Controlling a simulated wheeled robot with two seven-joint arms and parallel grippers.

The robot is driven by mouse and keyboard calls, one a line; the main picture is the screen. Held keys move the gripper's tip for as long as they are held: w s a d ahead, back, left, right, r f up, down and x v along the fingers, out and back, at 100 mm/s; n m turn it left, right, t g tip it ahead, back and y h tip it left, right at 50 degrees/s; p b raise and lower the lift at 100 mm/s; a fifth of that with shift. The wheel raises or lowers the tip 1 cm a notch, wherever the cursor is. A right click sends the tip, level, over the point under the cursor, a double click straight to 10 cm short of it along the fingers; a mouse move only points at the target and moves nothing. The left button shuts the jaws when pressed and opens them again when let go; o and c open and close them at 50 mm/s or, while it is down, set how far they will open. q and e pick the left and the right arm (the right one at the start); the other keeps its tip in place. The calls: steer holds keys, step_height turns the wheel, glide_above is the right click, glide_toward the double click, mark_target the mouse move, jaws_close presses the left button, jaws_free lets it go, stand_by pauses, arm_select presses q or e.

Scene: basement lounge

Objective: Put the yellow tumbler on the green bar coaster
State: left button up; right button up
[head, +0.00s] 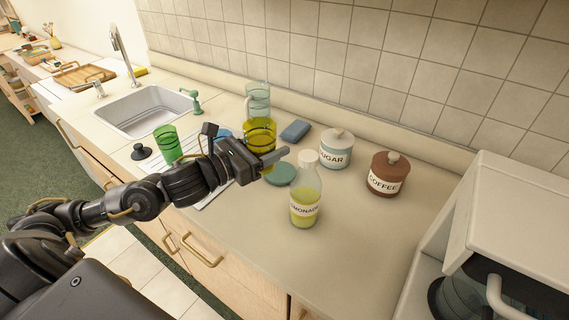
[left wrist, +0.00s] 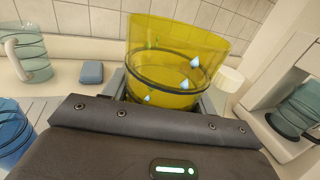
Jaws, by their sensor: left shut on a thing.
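The yellow tumbler (head: 260,134) is upright in the head view, partly hidden behind my left gripper (head: 270,160). It fills the middle of the left wrist view (left wrist: 175,62), between the two fingers of that gripper (left wrist: 165,98). My left gripper is shut on it. The green bar coaster (head: 281,175) lies flat on the counter, just right of and nearer than the tumbler, below the fingertips. The coaster's top looks bare where it shows. Whether the tumbler's base touches anything is hidden. My right gripper is not in view.
A lemonade bottle (head: 306,195) stands close to the coaster's right. Sugar (head: 336,150) and coffee (head: 386,176) jars, a blue sponge (head: 295,131) and a clear pitcher (head: 257,98) stand behind. A green glass (head: 168,143) is left. The front counter is clear.

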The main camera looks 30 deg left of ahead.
arm_select(q)
steer(key=w+f+p, duration=0.1)
steer(key=w+f, duration=0.1)
steer(key=w, duration=0.1)
steer(key=w+a+f+p, duration=0.1)
steer(key=w+f, duration=0.2)
steer(key=w, duration=0.1)
steer(key=w+f+p, duration=0.2)
steer(key=w+f, duration=0.1)
steer(key=w, duration=0.1)
steer(key=shift+w+a, duration=0.15)
steer(key=shift+a, duration=0.25)
steer(key=shift+w+f, duration=0.2)
steer(key=shift+f, duration=0.15)
steer(key=shift+w+f+p, duration=0.15)
steer(key=shift+f+p, duration=0.15)
steer(key=shift+f, duration=0.1)
step_height(320, 180, down, 2)
steer(key=shift+f+p, duration=0.1)
steer(key=shift+p, duration=0.45)
steer(key=shift+f, duration=0.2)
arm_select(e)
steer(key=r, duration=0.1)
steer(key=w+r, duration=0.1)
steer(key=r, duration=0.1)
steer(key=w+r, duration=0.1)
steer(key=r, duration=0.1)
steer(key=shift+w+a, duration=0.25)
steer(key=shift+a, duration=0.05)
